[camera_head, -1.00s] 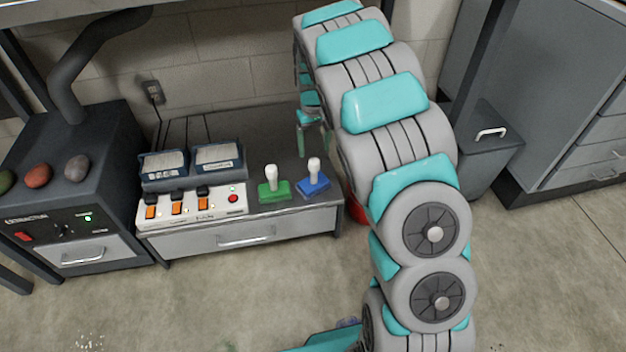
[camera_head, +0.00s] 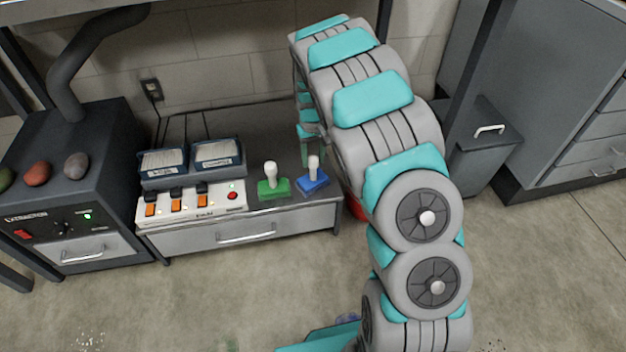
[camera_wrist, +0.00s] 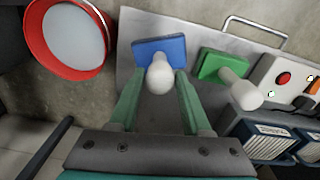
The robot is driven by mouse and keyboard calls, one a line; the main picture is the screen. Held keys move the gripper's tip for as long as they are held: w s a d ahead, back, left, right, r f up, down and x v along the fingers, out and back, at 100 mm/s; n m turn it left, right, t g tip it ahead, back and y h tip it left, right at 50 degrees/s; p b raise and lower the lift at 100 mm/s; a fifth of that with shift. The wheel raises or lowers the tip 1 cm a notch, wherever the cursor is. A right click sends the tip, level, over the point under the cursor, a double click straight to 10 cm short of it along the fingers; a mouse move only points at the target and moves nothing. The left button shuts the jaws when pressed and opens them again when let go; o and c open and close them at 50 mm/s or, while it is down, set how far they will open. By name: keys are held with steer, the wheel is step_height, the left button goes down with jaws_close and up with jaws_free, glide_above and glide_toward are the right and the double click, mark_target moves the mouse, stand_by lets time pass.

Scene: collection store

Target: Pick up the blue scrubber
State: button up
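The blue scrubber (camera_head: 313,178) has a blue block base and a white knob handle. It stands upright on the low grey cabinet, right of the green scrubber (camera_head: 273,183). In the wrist view the blue scrubber (camera_wrist: 160,58) lies just ahead of my gripper (camera_wrist: 158,82). The two green fingers are apart, with the white knob showing between their tips. I cannot tell whether they touch it. In the head view my gripper (camera_head: 306,148) is partly hidden by my arm and hangs above and behind the blue scrubber.
A white switch panel (camera_head: 193,205) and two dark boxes of cards (camera_head: 218,160) stand left on the cabinet (camera_head: 290,222). A red bucket (camera_wrist: 68,40) is beside the cabinet. A dark machine with stones (camera_head: 62,215) stands at far left. The floor in front is clear.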

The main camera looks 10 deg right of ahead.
jaws_close()
stand_by(0.9)
